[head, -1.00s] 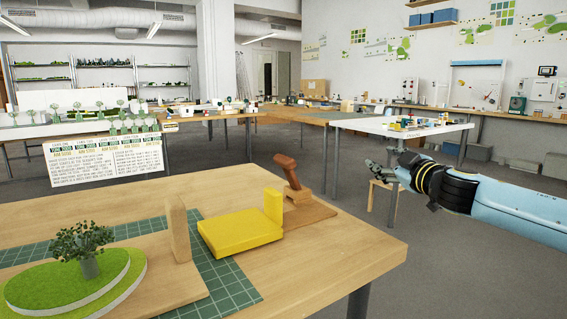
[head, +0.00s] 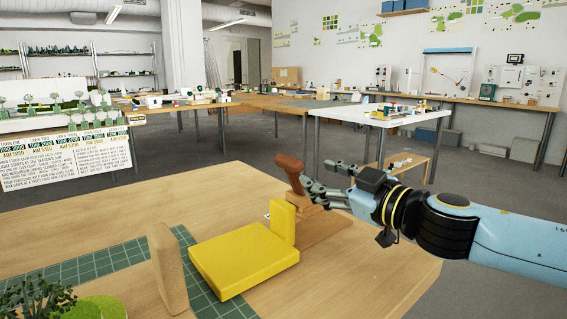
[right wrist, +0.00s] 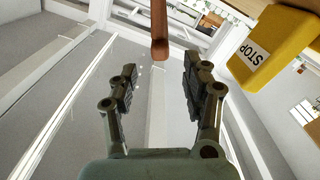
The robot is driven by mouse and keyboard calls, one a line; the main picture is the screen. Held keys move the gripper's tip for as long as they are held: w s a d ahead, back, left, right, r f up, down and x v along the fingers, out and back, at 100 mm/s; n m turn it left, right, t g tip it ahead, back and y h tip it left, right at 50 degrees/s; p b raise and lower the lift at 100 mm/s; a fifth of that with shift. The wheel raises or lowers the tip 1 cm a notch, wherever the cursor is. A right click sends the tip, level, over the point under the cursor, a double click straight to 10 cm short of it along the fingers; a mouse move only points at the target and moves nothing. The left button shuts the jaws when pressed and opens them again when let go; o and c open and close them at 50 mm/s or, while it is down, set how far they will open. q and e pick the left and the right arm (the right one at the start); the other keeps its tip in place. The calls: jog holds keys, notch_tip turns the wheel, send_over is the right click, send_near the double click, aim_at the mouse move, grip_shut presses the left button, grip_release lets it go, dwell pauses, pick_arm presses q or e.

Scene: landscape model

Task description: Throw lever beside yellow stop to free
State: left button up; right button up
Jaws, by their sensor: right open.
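The lever (head: 290,172) has a red-brown handle that leans to the upper left, on a wooden base (head: 318,234) near the table's far right edge. The yellow stop (head: 283,222) stands upright in front of it, joined to or touching a flat yellow block. My right gripper (head: 310,188) is open, just right of the handle. In the right wrist view the handle (right wrist: 159,32) lies ahead of the open gap between the fingers (right wrist: 160,76); whether they touch it is unclear. The yellow piece marked STOP (right wrist: 270,48) is at upper right there. My left gripper is out of view.
The wooden table (head: 365,280) carries a green cutting mat (head: 212,290), an upright wooden piece (head: 167,270) and a model plant (head: 35,300) at the front left. The table is clear to the right of the lever base. Other tables stand behind, across open floor.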

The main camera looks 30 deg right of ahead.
aim_at(301, 170)
jog(key=shift+w, duration=0.35)
jog(key=w+b, duration=0.1)
jog(key=w, duration=0.1)
jog(key=w+b, duration=0.2)
jog(key=w, duration=0.1)
jog(key=shift+a+f, duration=0.2)
jog(key=w+b, duration=0.2)
jog(key=w, duration=0.1)
jog(key=shift+w+a, duration=0.1)
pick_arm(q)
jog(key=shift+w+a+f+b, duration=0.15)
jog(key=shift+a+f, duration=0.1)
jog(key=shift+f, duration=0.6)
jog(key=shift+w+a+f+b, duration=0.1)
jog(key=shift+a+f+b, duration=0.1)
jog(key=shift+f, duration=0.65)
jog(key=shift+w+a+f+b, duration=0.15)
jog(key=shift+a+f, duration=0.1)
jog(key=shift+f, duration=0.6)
pick_arm(e)
jog(key=shift+w+a+r, duration=0.1)
jog(key=shift+w+r, duration=0.1)
jog(key=shift+w, duration=0.45)
jog(key=shift+c, duration=0.3)
grip_shut()
